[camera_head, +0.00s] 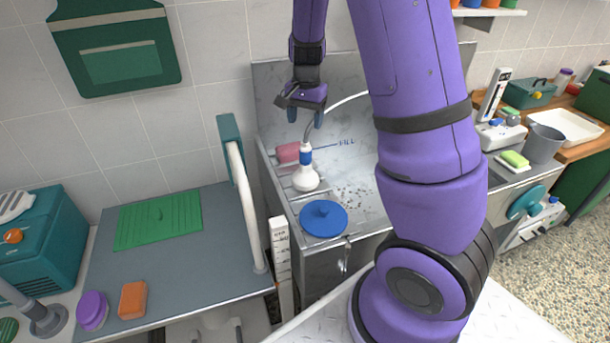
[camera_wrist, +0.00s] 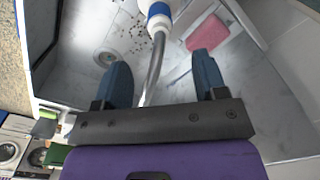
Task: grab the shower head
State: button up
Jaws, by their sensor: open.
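The shower head (camera_head: 306,178) is white with a blue collar and sits at the back left of the metal tub, with its hose rising behind it. In the wrist view the blue-banded shower head (camera_wrist: 158,12) is at the top edge, mostly cut off, and its grey hose (camera_wrist: 154,68) runs down between my fingers. My gripper (camera_head: 305,113) is open above the shower head, its blue fingers pointing down. In the wrist view the open gripper (camera_wrist: 160,82) has the hose between its fingers, nearer the left one. I cannot tell whether the hose touches a finger.
A pink sponge (camera_head: 288,152) lies just left of the shower head. A blue round lid (camera_head: 324,218) is in front of it. A white rail (camera_head: 245,205) with a teal pad stands left of the tub (camera_head: 350,190). The steel back wall is close behind.

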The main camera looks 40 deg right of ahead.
aim_at(306, 141)
jog(key=shift+w+d+f, duration=0.15)
jog(key=shift+d+f, duration=0.15)
jog(key=shift+f, duration=0.45)
notch_tip(306, 141, down, 5)
jog(key=shift+r, duration=0.1)
jog(key=shift+a+f, duration=0.2)
jog(key=shift+f, duration=2.45)
grip_shut()
